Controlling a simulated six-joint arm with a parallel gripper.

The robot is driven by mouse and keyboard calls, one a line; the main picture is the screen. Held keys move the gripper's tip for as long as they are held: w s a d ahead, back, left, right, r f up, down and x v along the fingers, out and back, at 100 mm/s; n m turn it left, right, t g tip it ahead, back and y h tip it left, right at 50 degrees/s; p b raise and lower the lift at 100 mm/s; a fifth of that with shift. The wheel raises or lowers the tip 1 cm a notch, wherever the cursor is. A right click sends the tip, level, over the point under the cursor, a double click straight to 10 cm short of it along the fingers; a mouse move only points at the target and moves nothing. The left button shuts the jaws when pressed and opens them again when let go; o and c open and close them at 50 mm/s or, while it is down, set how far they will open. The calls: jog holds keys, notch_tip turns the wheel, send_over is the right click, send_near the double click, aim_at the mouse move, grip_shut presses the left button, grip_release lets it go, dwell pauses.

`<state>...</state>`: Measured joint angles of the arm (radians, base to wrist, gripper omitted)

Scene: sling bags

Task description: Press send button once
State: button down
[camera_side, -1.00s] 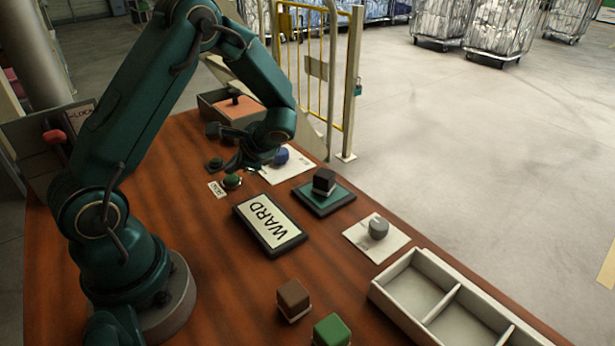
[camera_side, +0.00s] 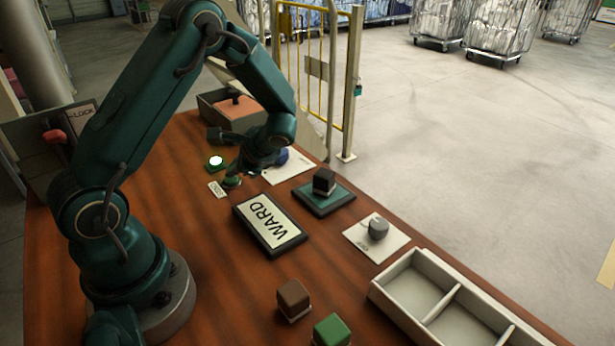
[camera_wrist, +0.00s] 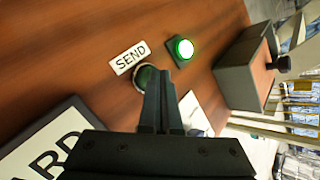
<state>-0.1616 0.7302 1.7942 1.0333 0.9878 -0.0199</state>
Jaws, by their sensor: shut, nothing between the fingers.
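The green send button (camera_wrist: 146,75) sits on the wooden table beside a white SEND label (camera_wrist: 130,57). In the side view the label (camera_side: 218,189) lies just left of the button (camera_side: 232,182). My gripper (camera_wrist: 158,80) is shut and empty, with its fingertips at the button and partly covering it in the wrist view. It also shows over the button in the side view (camera_side: 234,174). I cannot see exactly how far the button is pushed in. A small lamp (camera_wrist: 183,49) near the button is lit, white-green; it also glows in the side view (camera_side: 215,161).
A WARD sign (camera_side: 270,224) lies in front of the button. A dark block (camera_side: 324,181) sits on a green pad (camera_side: 334,200). A blue bag on a white card (camera_side: 290,169) is close right of my gripper. A divided tray (camera_side: 437,300) stands at front right.

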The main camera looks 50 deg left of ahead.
aim_at(235, 180)
dwell(0.4)
jog(key=shift+r, duration=0.9)
jog(key=shift+r, duration=2.5)
